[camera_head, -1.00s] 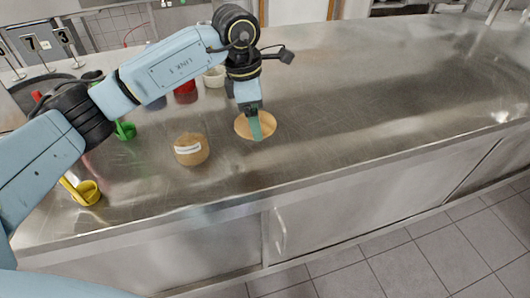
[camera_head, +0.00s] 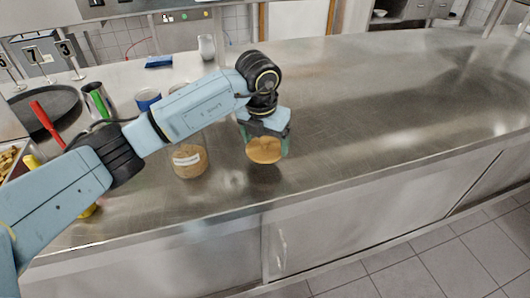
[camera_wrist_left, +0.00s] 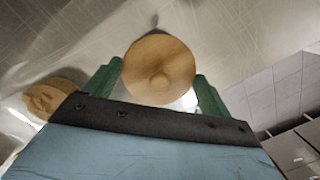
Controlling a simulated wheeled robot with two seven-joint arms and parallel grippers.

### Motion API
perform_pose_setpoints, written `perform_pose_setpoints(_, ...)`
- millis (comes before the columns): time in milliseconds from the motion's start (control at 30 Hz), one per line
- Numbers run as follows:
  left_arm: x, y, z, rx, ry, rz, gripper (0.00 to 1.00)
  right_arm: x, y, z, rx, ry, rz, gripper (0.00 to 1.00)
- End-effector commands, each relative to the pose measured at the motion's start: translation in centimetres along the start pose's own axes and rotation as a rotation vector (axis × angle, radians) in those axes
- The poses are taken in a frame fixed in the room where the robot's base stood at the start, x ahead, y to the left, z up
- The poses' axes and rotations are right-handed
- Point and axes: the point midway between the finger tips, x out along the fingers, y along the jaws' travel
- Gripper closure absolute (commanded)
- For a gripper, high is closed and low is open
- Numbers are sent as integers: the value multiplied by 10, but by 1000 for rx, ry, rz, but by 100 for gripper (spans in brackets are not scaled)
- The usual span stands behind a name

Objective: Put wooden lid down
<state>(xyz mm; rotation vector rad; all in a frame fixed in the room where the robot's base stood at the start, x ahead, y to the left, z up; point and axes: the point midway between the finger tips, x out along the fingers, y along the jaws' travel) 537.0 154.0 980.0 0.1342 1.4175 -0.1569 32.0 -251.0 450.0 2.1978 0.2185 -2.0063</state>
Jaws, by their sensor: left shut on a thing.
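The wooden lid (camera_head: 264,151) is a round, light-brown disc. My left gripper (camera_head: 265,143) is shut on it, with one green finger at each side of its rim. The lid is over the front part of the steel counter (camera_head: 340,130). I cannot tell for sure whether it touches the surface. My right gripper is not in view.
A brown jar with a white label (camera_head: 189,161) stands just left of the lid. Further left are a blue-and-white can (camera_head: 148,98), a metal cup (camera_head: 97,100) and a dark round tray (camera_head: 45,108). The counter to the right is clear. Its front edge is near.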

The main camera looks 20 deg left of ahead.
Motion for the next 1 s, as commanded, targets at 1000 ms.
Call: perform_pose_setpoints(1000,42,0,-6,1,-1,1,0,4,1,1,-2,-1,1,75)
